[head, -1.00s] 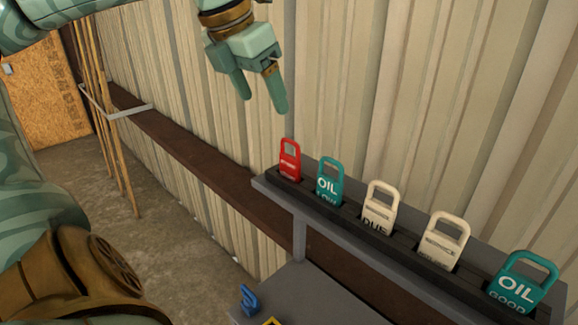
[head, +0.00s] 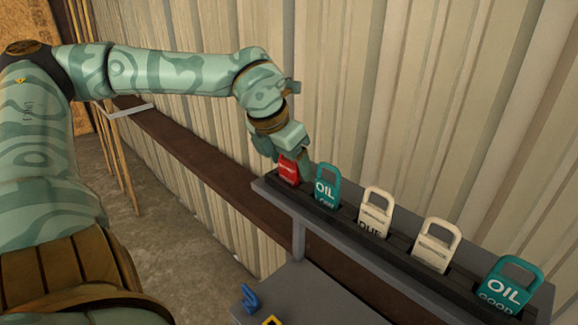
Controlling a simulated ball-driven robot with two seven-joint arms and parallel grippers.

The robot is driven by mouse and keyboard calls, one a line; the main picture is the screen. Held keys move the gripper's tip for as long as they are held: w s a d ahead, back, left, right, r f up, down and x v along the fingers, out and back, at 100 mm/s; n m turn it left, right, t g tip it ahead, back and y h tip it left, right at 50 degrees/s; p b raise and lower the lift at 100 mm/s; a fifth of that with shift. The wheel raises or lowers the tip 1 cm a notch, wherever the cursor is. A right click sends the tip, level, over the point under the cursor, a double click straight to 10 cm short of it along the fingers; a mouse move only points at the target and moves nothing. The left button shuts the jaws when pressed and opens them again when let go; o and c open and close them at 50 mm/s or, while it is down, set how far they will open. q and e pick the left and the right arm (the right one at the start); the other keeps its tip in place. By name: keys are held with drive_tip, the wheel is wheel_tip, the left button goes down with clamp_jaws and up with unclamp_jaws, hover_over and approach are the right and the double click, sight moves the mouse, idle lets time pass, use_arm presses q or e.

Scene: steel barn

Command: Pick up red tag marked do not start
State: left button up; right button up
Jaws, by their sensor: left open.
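The red tag (head: 288,172) stands upright in the left end of the black slotted rack (head: 328,208); its lettering is too small to read. My left gripper (head: 287,162) is lowered over the tag, its fingers on either side of the tag's top and hiding its loop. The jaws are open, and I cannot tell whether a finger touches the tag. My right gripper is not in view.
To the right in the rack stand a teal OIL tag (head: 327,187), two cream tags (head: 375,212) (head: 436,246) and another teal OIL tag (head: 508,284). A blue piece (head: 249,298) lies on the grey shelf (head: 310,290) below. The corrugated wall (head: 420,110) is close behind.

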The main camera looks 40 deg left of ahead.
use_arm(q)
drive_tip(key=shift+w+f, duration=0.1)
drive_tip(key=shift+f, duration=0.15)
drive_tip(key=c, duration=1)
drive_tip(key=shift+c, duration=0.2)
